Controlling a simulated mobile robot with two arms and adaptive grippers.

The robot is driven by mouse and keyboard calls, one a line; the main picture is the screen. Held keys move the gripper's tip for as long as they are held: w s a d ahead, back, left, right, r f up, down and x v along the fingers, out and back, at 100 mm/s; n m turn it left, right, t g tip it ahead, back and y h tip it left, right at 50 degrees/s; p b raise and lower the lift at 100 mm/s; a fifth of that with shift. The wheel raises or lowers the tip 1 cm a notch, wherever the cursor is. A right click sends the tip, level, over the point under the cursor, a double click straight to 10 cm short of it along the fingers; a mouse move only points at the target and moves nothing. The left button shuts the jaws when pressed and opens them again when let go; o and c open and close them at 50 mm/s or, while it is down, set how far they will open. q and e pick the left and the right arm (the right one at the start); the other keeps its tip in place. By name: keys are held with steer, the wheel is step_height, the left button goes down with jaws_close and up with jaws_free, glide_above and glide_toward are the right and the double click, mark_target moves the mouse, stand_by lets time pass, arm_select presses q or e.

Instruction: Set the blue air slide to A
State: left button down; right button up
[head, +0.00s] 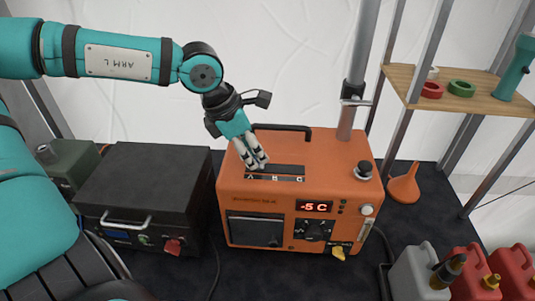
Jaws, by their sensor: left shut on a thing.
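The orange heater unit (350,210) stands in the middle of the head view. A dark slot panel (285,172) marked A, B and C lies on its top. My left gripper (257,165) points down at the panel's left end, by the letter A. Its fingers are closed together on something small at the slot. The blue slide's knob does not show anywhere along the visible slot; the fingers hide that spot. My right gripper is not in view.
A black carry handle (282,128) stands behind the slot, and a black knob (364,169) is to the right. A metal pipe (360,70) rises behind. A dark case (140,185) stands to the left, an orange funnel (404,187) to the right.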

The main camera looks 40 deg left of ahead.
arm_select(q)
steer(key=shift+s+a, duration=0.15)
steer(key=shift+a, duration=0.25)
steer(key=c, duration=1.2)
jaws_free()
steer(key=shift+s+a, duration=0.1)
steer(key=shift+s, duration=0.05)
steer(key=shift+r, duration=0.1)
steer(key=shift+r, duration=0.25)
steer(key=v, duration=1.1)
steer(key=shift+s+a+r, duration=0.1)
steer(key=shift+s+a, duration=0.05)
